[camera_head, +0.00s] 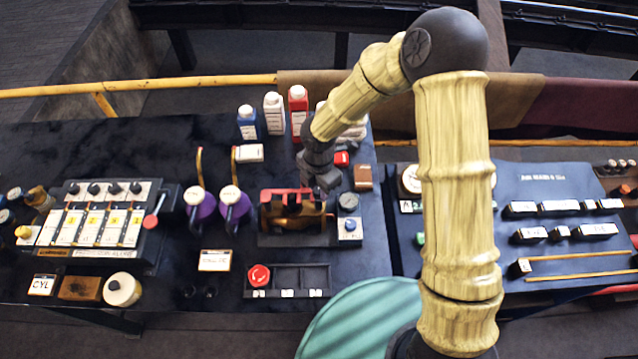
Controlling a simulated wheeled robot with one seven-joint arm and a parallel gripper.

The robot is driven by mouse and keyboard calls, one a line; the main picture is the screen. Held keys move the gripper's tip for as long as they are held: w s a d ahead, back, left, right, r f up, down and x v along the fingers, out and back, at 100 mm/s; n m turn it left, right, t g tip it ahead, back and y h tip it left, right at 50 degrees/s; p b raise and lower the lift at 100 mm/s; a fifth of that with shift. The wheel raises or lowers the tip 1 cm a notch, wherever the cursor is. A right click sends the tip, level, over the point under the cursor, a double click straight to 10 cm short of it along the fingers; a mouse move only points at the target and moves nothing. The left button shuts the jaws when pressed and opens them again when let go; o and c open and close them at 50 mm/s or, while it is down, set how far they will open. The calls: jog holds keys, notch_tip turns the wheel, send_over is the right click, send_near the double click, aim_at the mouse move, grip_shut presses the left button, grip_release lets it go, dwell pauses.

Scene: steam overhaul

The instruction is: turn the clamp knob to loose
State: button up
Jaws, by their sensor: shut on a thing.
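A red clamp fixture (270,213) with a brass-coloured piece in it stands on a dark base on the black bench, at the middle of the head view. My gripper (322,190) reaches down from behind at the fixture's right end. Its jaws are small and dark in this view, and they are shut at the spot where the clamp knob sits. The knob itself is hidden by my gripper, so its turn position cannot be read.
A gauge (348,202) and a blue-knobbed box (349,231) stand close right of the fixture. Two purple-bodied items (234,205) with upright brass rods stand to its left. Bottles (273,113) stand behind. A tray (287,279) with a red button (259,275) lies in front.

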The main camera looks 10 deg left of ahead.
jog(key=shift+n, duration=0.5)
jog(key=o, duration=0.7)
jog(key=shift+r, duration=0.1)
notch_tip(320, 180, up, 17)
jog(key=b, duration=0.2)
jog(key=shift+r, duration=0.15)
